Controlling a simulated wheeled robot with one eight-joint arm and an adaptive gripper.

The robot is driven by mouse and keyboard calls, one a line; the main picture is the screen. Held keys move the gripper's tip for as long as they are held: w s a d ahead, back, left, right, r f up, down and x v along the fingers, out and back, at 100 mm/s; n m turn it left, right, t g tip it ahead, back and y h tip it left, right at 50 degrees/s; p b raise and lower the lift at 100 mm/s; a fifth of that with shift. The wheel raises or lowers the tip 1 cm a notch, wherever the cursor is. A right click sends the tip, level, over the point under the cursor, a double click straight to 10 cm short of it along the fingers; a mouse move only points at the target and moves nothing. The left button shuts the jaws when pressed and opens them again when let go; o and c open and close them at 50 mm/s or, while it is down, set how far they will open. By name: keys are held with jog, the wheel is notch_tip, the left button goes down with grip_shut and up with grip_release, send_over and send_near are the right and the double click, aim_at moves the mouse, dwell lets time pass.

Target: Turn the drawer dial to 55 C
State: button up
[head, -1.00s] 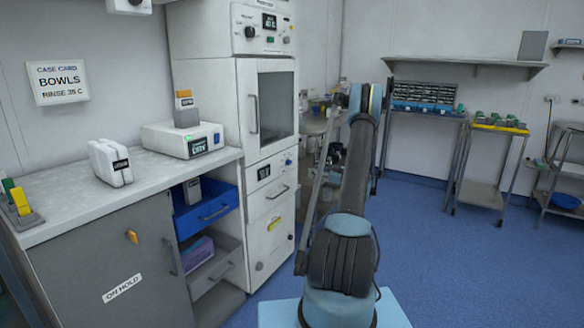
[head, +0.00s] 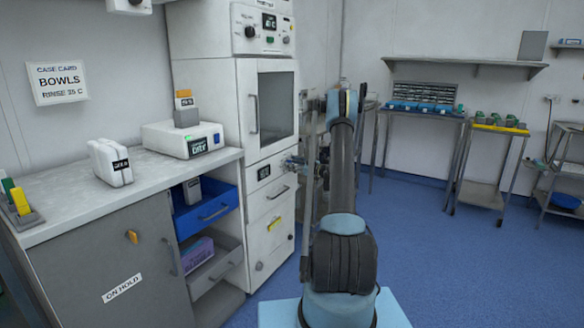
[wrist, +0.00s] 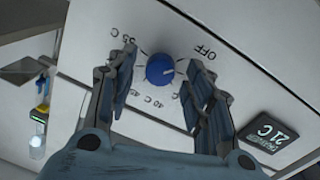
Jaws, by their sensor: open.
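The round blue dial (wrist: 160,70) sits on a white drawer front (wrist: 262,78). Its printed marks appear upside down in the wrist view: OFF at upper right, 55 C or 35 C at upper left, with 40 C and a blurred mark below. I cannot tell the pointer's setting. A dark display (wrist: 270,133) reads 21 C. My gripper (wrist: 162,61) is open, one finger on each side of the dial, with gaps showing; contact is not visible. In the head view, my gripper (head: 293,164) is at the drawer panel, where it hides the dial; the display (head: 264,172) shows left of it.
A white cabinet (head: 215,110) with a glass door stands above the drawer. An open blue drawer (head: 205,212) projects at left below the counter (head: 75,200). A wall card (head: 57,83) reads "BOWLS RINSE 35 C", digits slightly blurred. Blue floor (head: 420,260) is clear at right.

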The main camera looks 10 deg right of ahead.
jog(key=shift+w+a, duration=0.1)
jog(key=shift+w, duration=0.05)
jog(key=c, duration=1)
jog(key=shift+c, duration=0.2)
